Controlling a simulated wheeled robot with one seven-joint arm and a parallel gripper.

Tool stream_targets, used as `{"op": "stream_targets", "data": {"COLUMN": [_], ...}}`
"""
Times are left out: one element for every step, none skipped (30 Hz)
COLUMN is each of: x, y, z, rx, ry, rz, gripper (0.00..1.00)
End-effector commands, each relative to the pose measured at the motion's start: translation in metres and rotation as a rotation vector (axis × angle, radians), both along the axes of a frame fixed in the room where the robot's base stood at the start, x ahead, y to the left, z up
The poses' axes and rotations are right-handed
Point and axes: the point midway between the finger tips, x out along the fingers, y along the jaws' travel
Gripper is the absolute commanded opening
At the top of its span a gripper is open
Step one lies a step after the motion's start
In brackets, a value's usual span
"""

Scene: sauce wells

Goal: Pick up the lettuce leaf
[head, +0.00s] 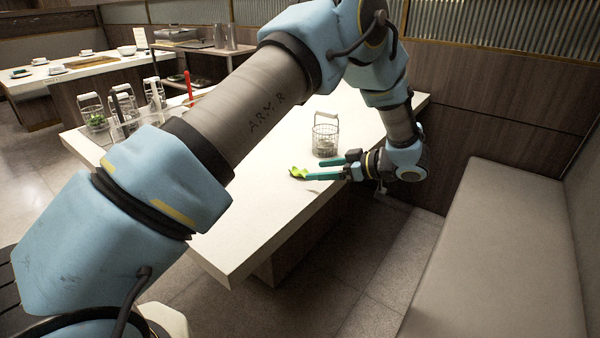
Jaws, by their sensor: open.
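The lettuce leaf (298,172) is a small bright green piece near the right edge of the white table. My gripper (318,169) reaches in from the right with its teal fingers pointing left, low by the tabletop. The fingers are apart, and the leaf shows at their tips. I cannot tell whether the leaf touches a finger or lies between them.
A wire basket with a handle (326,138) stands on the table (262,215) just behind my gripper. Several more baskets, one holding greens (95,118), stand at the left. A grey bench (495,250) is at the right. The table's near end is clear.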

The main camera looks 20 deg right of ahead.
Motion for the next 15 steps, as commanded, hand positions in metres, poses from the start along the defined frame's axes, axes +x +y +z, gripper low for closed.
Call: {"op": "stream_targets", "data": {"x": [0.005, 0.008, 0.012, 0.016, 0.019, 0.024, 0.027, 0.029, 0.032, 0.033, 0.035, 0.036, 0.036, 0.036, 0.036], "y": [0.004, 0.007, 0.01, 0.012, 0.015, 0.018, 0.02, 0.022, 0.024, 0.025, 0.026, 0.026, 0.026, 0.026, 0.027], "z": [-0.001, -0.002, -0.005, -0.007, -0.009, -0.012, -0.013, -0.015, -0.016, -0.017, -0.018, -0.019, -0.019, -0.019, -0.02], "rx": [0.003, 0.003, 0.003, 0.003, 0.003, 0.003, 0.003, 0.003, 0.002, 0.001, 0.001, 0.0, 0.0, 0.0, -0.001], "ry": [0.0, -0.001, -0.001, -0.001, -0.001, -0.001, -0.001, 0.0, -0.001, 0.0, -0.001, 0.0, 0.0, 0.0, -0.001], "rz": [0.002, 0.002, 0.001, 0.001, 0.001, 0.001, 0.001, 0.002, 0.002, 0.002, 0.001, 0.0, 0.0, 0.0, 0.0], "gripper": [0.78, 0.78, 0.78, 0.78, 0.78, 0.78, 0.78, 0.78, 0.78, 0.78, 0.78, 0.78, 0.78, 0.78, 0.78]}}
